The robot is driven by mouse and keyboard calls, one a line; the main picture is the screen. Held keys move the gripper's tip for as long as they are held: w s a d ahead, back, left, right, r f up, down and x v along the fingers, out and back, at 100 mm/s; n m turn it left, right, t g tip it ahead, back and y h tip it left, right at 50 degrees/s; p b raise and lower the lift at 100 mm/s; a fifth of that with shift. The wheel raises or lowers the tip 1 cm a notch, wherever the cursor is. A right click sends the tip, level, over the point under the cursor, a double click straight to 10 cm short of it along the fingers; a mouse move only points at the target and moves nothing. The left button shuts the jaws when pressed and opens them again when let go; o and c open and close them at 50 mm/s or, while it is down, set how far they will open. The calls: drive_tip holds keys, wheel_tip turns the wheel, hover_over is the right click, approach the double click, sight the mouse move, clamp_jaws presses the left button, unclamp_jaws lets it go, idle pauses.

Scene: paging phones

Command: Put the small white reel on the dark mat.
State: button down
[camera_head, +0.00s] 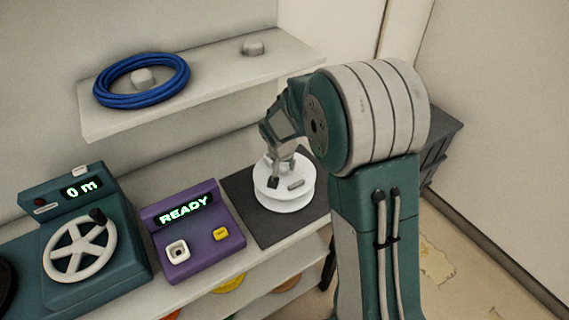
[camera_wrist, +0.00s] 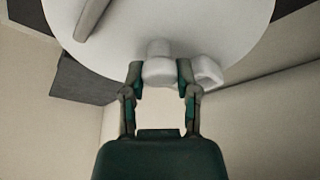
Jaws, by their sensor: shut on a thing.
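The small white reel (camera_head: 284,190) shows in the head view at the dark mat, over its middle. In the wrist view its white disc (camera_wrist: 230,22) fills the top. My gripper (camera_head: 286,165) is shut on the reel's white knob, which also shows between the fingers (camera_wrist: 160,72) in the wrist view. The dark mat (camera_head: 240,191) lies on the bench right of the purple box. I cannot tell whether the reel touches the mat or is slightly above it. My arm hides the mat's right side.
A purple box (camera_head: 227,247) reading READY stands left of the mat. A teal machine (camera_head: 125,262) with a white handwheel reads 0 m. A blue coil (camera_head: 141,80) lies around a peg on the shelf (camera_head: 212,83) above. Lower shelves hold coloured items. A dark cabinet (camera_head: 437,133) stands behind my arm.

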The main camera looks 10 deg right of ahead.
drive_tip(key=shift+c, duration=1.8)
unclamp_jaws()
drive_tip(key=v, duration=1.1)
drive_tip(key=s+d+r+n+t+y, duration=0.1)
drive_tip(key=s+r, duration=0.3)
drive_tip(key=s, duration=0.8)
drive_tip(key=s+r+n+t, duration=0.1)
drive_tip(key=s+r+n, duration=0.3)
drive_tip(key=s, duration=0.9)
drive_tip(key=shift+d+r+y, duration=0.4)
drive_tip(key=shift+r, duration=0.15)
drive_tip(key=shift+s, duration=0.1)
